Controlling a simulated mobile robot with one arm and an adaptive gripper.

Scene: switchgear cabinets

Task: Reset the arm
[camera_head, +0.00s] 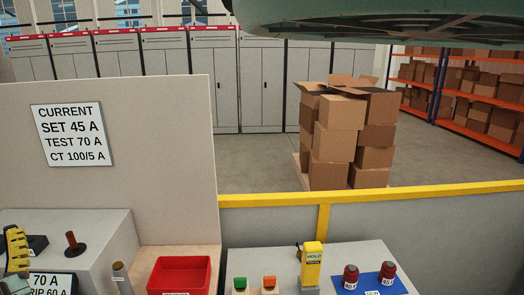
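No gripper fingers show clearly in the head view, so I cannot see whether my gripper is open or holds anything. A large dark green-grey rounded shape, close to the camera, cuts across the top right of the view. I cannot tell which part it is. A sign (71,134) reading CURRENT SET 45 A, TEST 70 A, CT 100/5 A is on the pale panel (160,110) at left.
Below are a red tray (180,274), green (240,283) and orange (269,282) pieces, a yellow HOLD device (311,265) and red cylinders (350,276) on a blue mat (375,285). A yellow rail (420,192) fronts stacked cartons (340,130). Grey cabinets (165,60) line the back.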

